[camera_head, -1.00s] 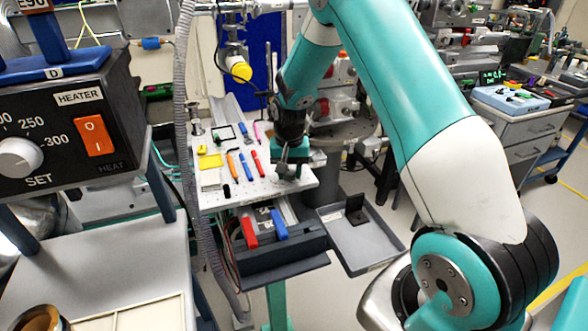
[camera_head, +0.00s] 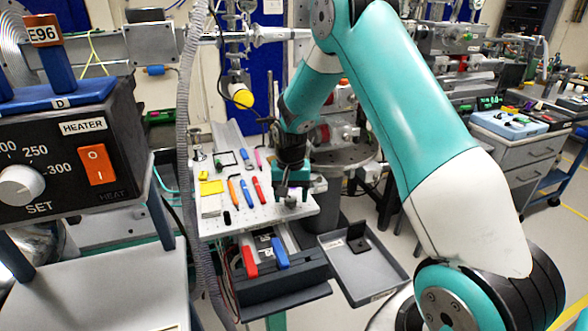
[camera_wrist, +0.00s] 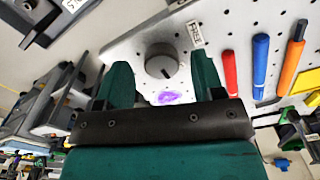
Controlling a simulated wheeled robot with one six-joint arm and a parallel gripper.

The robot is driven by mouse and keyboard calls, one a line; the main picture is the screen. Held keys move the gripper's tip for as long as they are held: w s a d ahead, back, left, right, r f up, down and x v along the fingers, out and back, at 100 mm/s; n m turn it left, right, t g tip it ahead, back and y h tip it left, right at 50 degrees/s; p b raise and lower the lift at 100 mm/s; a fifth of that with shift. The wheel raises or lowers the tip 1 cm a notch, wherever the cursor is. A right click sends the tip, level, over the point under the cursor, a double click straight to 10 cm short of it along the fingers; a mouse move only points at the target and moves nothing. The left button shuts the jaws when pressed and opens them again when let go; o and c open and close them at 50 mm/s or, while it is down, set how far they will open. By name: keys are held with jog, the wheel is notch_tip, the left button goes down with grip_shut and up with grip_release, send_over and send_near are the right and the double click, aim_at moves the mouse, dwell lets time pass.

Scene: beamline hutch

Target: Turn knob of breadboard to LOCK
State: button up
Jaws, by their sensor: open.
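The breadboard (camera_head: 240,218) is a white perforated plate at the middle left of the head view; it fills the upper part of the wrist view (camera_wrist: 210,25). Its knob (camera_wrist: 160,62) is a round dark grey dial with a pointer line, beside a label reading FREE (camera_wrist: 195,34). My gripper (camera_wrist: 160,85) is open, its two green fingers to either side of the knob in the picture. Whether they touch it cannot be told. In the head view my gripper (camera_head: 290,185) is over the board's right edge and mostly hides the knob. No LOCK label is visible.
Red (camera_wrist: 230,73), blue (camera_wrist: 260,65) and orange (camera_wrist: 292,57) handled tools lie on the board near the knob. A purple patch (camera_wrist: 170,97) lies by the fingers. A grey tray (camera_head: 362,268) sits below the board's right side. A heater box (camera_head: 70,150) stands at left.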

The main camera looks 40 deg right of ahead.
aim_at(291, 199)
notch_tip(291, 199, up, 16)
jog(key=shift+r+b, duration=0.2)
jog(key=shift+b, duration=0.1)
jog(key=shift+s, duration=0.1)
dwell(0.3)
jog(key=s+a+r+n+y, duration=0.1)
jog(key=s+a+r+n, duration=0.15)
jog(key=s+a, duration=0.35)
jog(key=s+a+r+n+y, duration=0.1)
jog(key=s+a+r+n, duration=0.1)
jog(key=s+a+n, duration=0.35)
jog(key=s+a+n+y, duration=0.1)
jog(key=s+a+n, duration=0.2)
jog(key=s+a, duration=0.2)
jog(key=s+a+n+y, duration=0.1)
jog(key=s+a+n, duration=0.2)
jog(key=s+a, duration=0.3)
jog(key=s+p, duration=0.1)
jog(key=s, duration=0.4)
jog(key=shift+s+r, duration=0.2)
